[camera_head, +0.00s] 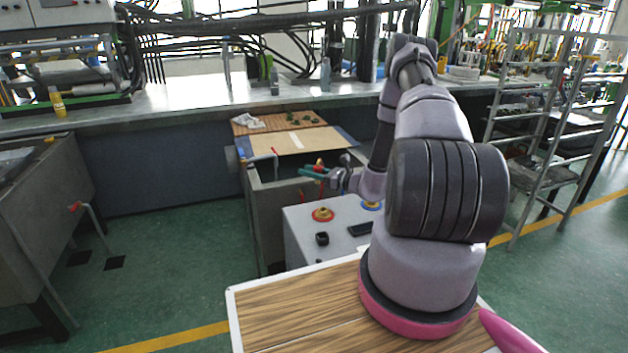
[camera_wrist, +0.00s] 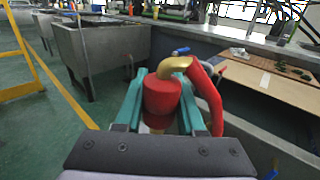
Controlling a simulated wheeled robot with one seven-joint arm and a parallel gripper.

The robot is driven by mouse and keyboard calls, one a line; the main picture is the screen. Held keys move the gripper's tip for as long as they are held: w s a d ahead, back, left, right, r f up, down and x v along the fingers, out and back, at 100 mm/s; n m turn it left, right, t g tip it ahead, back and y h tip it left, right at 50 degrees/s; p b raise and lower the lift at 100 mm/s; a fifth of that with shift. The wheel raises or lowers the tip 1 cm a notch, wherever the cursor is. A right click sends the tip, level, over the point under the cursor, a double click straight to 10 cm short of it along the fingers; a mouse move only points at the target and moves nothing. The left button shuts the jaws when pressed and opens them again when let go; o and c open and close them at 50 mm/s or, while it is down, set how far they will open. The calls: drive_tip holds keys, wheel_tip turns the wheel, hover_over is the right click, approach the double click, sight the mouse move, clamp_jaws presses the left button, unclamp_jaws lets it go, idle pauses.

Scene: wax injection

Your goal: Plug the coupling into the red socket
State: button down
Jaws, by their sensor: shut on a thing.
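The coupling (camera_wrist: 162,97) is a red cylinder with a brass elbow and a red hose (camera_wrist: 207,92) running off its right side. My gripper (camera_wrist: 161,82) has teal fingers shut on the coupling from both sides in the wrist view. In the head view my gripper (camera_head: 313,172) is above the white box (camera_head: 305,238), near its back edge, and the coupling (camera_head: 319,164) is small and partly hidden by the fingers. The red socket (camera_head: 322,214) is a red ring with a brass centre on the box top, below and apart from the coupling. It is not visible in the wrist view.
A blue socket (camera_head: 371,206) sits right of the red one, partly hidden by my arm. A black block (camera_head: 322,239) and a dark flat piece (camera_head: 360,229) lie on the box. A grey tank (camera_head: 262,215) stands behind it; a long workbench (camera_head: 200,98) runs along the back.

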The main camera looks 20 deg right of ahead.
drive_tip(key=shift+s+d+f+n+g+y, duration=0.35)
drive_tip(key=shift+s+f+g+y, duration=0.1)
drive_tip(key=shift+f, duration=0.25)
drive_tip(key=shift+s+d+f+n+g+y, duration=0.2)
drive_tip(key=shift+s+f+n+g+y, duration=0.2)
drive_tip(key=shift+f, duration=0.25)
drive_tip(key=shift+s+d+f, duration=0.1)
drive_tip(key=shift+f, duration=2.85)
drive_tip(key=shift+f, duration=0.95)
drive_tip(key=shift+s+f, duration=0.15)
drive_tip(key=shift+f, duration=0.1)
